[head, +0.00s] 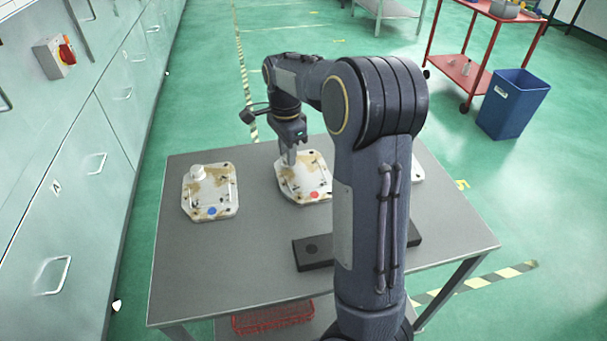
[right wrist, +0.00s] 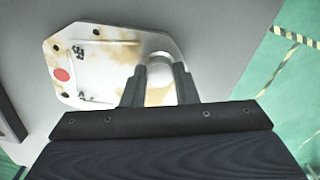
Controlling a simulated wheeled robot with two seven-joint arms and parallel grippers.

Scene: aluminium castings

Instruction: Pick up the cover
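A whitish cast cover with brown stains and a red dot (head: 318,185) lies on the grey table, partly behind my right arm. In the right wrist view the same cover (right wrist: 105,70) shows with its round boss (right wrist: 160,75) between my fingers. My right gripper (head: 289,158) points down at the boss end of this cover. In the right wrist view its two fingers (right wrist: 160,80) stand one on each side of the boss; I cannot tell whether they press on it. A similar cover with a blue dot (head: 222,190) lies to the left. My left gripper is not in view.
A third light casting (head: 417,173) is mostly hidden behind my right arm. A dark block (head: 313,252) lies near the front of the table (head: 200,270). A red basket (head: 272,317) sits below. Cabinets (head: 75,190) line the left; a blue bin (head: 512,105) stands back right.

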